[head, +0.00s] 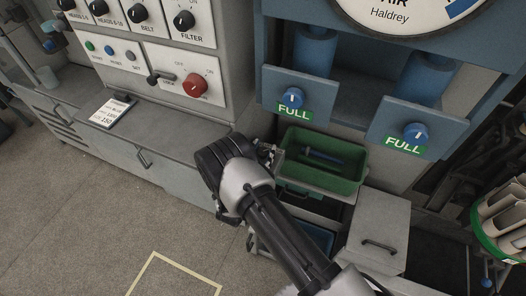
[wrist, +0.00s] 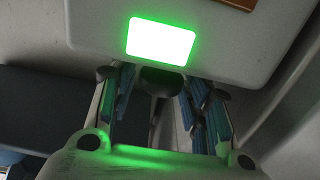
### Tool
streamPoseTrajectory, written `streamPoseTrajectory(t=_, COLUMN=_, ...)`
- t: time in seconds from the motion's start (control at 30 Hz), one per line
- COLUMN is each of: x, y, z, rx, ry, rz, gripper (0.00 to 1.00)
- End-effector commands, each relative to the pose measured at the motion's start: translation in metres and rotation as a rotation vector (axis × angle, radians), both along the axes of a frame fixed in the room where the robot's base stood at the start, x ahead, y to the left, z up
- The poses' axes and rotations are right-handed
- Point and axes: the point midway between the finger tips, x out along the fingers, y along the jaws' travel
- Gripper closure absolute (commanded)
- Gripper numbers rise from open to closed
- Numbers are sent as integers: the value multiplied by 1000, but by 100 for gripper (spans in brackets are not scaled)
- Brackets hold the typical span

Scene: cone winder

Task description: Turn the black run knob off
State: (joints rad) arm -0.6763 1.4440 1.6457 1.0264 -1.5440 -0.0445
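In the wrist view a dark rounded knob (wrist: 160,80) sits on a pale panel, just below a brightly lit green rectangle. I cannot read a run label on it. My gripper (wrist: 158,92) has its blue-padded fingers apart on either side of this knob; a gap shows at the left, and contact at the right is unclear. In the head view my gripper (head: 268,152) is small, at the left of a green tray, and the knob between its fingers cannot be made out. Several black knobs, such as the one labelled FILTER (head: 184,20), are on the upper-left panel, away from my gripper.
The green tray (head: 345,182) holds a dark blue tool. A red knob (head: 195,85) and a dark lever (head: 158,77) are on the left panel. Two blue knobs with FULL labels (head: 292,98) are behind the tray. A card (head: 109,111) lies on the left ledge. Open floor is at lower left.

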Motion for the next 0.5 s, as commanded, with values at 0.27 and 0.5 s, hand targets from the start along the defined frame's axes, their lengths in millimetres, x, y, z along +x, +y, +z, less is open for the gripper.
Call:
streamPoseTrajectory(t=0.27, x=0, y=0, z=0, rx=0, ry=0, rz=0, gripper=78)
streamPoseTrajectory(t=0.5, x=0, y=0, z=0, rx=0, ry=0, rz=0, gripper=91)
